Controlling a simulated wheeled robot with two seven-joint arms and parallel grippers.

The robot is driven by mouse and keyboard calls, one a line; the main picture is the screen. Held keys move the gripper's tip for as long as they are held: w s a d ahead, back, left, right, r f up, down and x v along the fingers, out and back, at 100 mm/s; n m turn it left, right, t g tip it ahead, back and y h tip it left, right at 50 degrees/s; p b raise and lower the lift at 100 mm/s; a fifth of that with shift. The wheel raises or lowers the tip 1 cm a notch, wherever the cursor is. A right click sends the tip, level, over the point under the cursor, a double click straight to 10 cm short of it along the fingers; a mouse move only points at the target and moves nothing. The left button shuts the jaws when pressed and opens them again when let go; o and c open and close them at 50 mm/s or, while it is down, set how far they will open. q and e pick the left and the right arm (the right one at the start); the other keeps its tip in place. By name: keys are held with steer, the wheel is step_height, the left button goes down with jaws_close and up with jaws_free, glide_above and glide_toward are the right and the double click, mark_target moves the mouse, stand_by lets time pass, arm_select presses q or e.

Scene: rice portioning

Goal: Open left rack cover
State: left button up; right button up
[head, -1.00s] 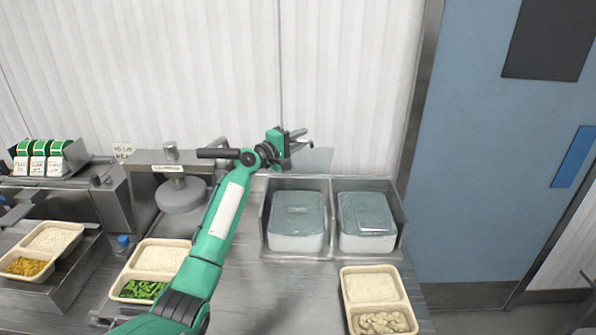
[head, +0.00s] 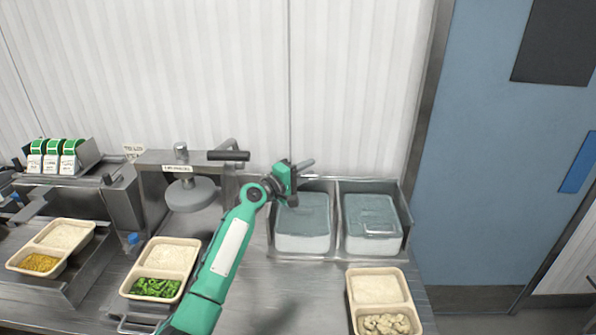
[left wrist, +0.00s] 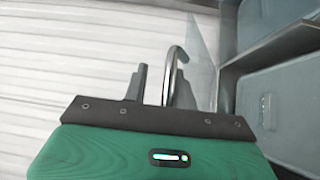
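The metal rack has two compartments; the left one (head: 272,225) holds a white container with a bluish translucent top (head: 303,214). I cannot tell whether that top is the rack cover or the container's lid. My left gripper (head: 304,165) is just above the back edge of the left compartment. In the left wrist view a dark finger and a curved shiny piece (left wrist: 172,75) stand a small gap apart. A faint translucent panel (left wrist: 205,50) shows beside them, along the rack's edge. Whether the fingers touch it is unclear. My right gripper is not in view.
The right compartment (head: 405,225) holds a similar container. A two-part meal tray (head: 376,308) stands in front of it. More trays (head: 170,262) and a press (head: 190,190) stand to the left. A ribbed wall rises behind.

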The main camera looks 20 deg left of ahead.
arm_select(q)
steer(key=s+a+r+p, duration=0.4)
steer(key=s+a, duration=0.4)
steer(key=s, duration=0.4)
steer(key=shift+s, duration=0.4)
stand_by(0.8)
stand_by(0.4)
